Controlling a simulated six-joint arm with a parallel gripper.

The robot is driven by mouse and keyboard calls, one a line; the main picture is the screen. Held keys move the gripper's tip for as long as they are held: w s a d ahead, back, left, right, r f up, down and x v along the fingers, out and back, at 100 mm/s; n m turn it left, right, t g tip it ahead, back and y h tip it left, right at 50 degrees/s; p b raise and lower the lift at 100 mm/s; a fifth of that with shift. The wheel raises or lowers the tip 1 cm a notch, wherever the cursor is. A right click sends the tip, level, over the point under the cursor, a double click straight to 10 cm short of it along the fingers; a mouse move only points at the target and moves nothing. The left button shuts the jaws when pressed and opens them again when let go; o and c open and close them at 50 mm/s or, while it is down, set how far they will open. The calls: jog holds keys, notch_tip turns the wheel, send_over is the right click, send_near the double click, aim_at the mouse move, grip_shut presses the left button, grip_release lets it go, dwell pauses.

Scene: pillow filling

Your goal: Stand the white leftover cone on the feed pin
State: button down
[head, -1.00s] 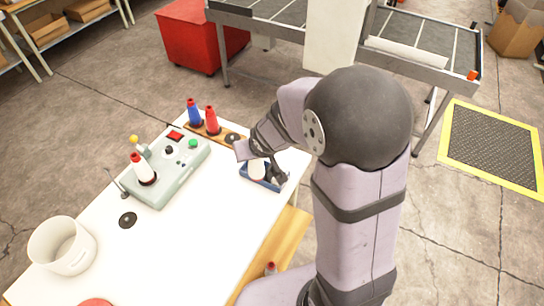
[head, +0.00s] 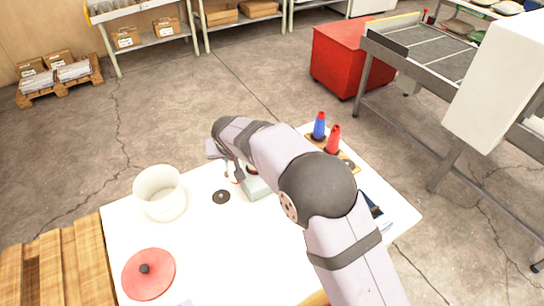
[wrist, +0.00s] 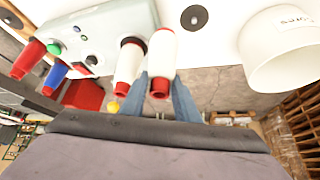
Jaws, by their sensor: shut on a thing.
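My gripper (wrist: 161,82) is shut on a white cone (wrist: 162,55) with a red tip, seen between its two fingers in the wrist view. The held cone's red tip points the same way as that of a second white cone (wrist: 128,65). That second cone stands over a dark round base on the grey-green machine (wrist: 85,38), close beside the held one. A dark disc (wrist: 194,17) lies on the white table; it also shows in the head view (head: 221,197). In the head view my arm hides most of the machine (head: 258,188). I cannot tell which fitting is the feed pin.
A blue cone (head: 319,127) and a red cone (head: 333,139) stand on a wooden rack at the far table edge. A white bin (head: 160,194) and a red lid (head: 149,273) are at the left. The table middle is clear.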

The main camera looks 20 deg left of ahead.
jog(key=s+a, duration=0.2)
jog(key=a, duration=0.3)
jog(key=shift+s+a+f+n, duration=0.3)
jog(key=shift+s, duration=0.1)
jog(key=shift+f+b, duration=0.15)
jog(key=shift+b, duration=0.15)
jog(key=shift+f+b, duration=1.1)
jog(key=shift+f, duration=1)
jog(key=shift+f+b, duration=0.6)
jog(key=shift+b, duration=0.4)
jog(key=shift+f+b, duration=0.3)
jog(key=shift+b, duration=0.05)
jog(key=shift+f+b, duration=0.45)
jog(key=shift+b, duration=0.15)
